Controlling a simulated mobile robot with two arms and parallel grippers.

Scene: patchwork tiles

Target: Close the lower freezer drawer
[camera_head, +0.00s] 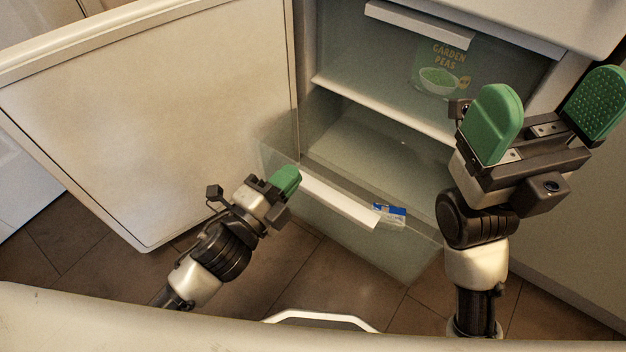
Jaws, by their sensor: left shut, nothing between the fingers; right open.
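The lower freezer drawer (399,262) is clear plastic and stands pulled out of the white freezer, with a white handle bar (338,203) on its front. A small blue and white pack (390,214) shows at the drawer front, right of the handle; I cannot tell whether it is inside or a label. My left gripper (286,180) is shut and empty, close to the left end of the handle; I cannot tell whether it touches. My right gripper (546,112) is open and empty, raised to the right of the drawer.
The upper drawer (508,42) sits inside the freezer with a Garden Peas bag (440,72) in it. The freezer door (150,110) stands open on the left. Brown floor tiles (80,252) show below. A pale edge runs along the bottom of the view.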

